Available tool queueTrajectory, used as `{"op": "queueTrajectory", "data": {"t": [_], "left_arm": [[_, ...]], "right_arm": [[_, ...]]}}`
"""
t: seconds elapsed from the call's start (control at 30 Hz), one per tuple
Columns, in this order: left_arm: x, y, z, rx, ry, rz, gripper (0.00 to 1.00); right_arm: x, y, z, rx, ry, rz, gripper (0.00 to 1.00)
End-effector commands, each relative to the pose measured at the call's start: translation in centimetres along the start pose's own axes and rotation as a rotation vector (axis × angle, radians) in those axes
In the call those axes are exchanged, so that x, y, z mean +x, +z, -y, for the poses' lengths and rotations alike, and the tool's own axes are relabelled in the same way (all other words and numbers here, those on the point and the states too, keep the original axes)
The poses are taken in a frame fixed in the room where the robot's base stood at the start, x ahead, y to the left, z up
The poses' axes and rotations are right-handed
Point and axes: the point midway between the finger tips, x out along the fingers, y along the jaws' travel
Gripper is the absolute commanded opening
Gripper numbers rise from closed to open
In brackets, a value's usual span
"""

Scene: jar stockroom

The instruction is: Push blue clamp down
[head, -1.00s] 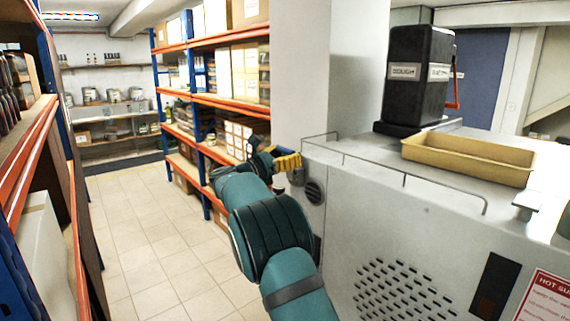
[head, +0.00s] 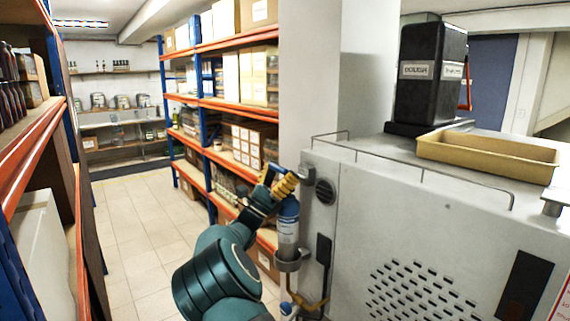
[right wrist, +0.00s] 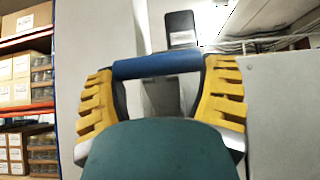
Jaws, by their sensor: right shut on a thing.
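The blue clamp (right wrist: 157,65) shows as a blue bar across the middle of the right wrist view. The yellow fingers of my right gripper (right wrist: 160,95) are at its two ends, shut on it. In the head view my right gripper (head: 284,184) is at the grey machine's left side, just above a blue cylinder (head: 288,226) with a pale label. My left gripper is not in view.
The grey machine (head: 420,235) fills the right, with a black container (head: 430,95) and a tan tray (head: 485,153) on top. A bracket (head: 290,262) holds the cylinder. Orange shelves (head: 235,105) stand behind; the tiled aisle (head: 130,225) is clear.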

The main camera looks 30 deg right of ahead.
Motion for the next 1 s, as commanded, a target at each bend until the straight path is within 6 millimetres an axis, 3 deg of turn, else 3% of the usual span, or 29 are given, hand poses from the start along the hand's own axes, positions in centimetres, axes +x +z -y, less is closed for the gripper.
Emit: {"op": "queueTrajectory", "data": {"t": [0.23, 0.3, 0.37, 0.6, 0.87, 1.0], "left_arm": [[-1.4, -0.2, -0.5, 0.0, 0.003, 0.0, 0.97], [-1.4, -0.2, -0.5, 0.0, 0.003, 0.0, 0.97], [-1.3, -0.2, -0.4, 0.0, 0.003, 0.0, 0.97], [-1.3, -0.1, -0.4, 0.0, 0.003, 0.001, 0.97], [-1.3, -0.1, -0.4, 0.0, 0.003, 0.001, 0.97], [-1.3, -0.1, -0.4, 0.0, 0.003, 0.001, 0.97]], "right_arm": [[-1.4, -0.5, -0.1, 0.0, 0.002, 0.0, 0.23], [-1.5, -0.6, 0.0, 0.001, 0.0, 0.0, 0.0], [-1.5, -0.6, 0.0, 0.002, -0.001, -0.001, 0.18], [-1.5, -0.7, 0.0, 0.001, -0.001, -0.001, 1.0], [-1.6, -0.7, 0.0, 0.0, -0.001, -0.002, 1.0], [-2.7, -0.6, -0.1, 0.0, 0.0, -0.002, 1.0]]}}
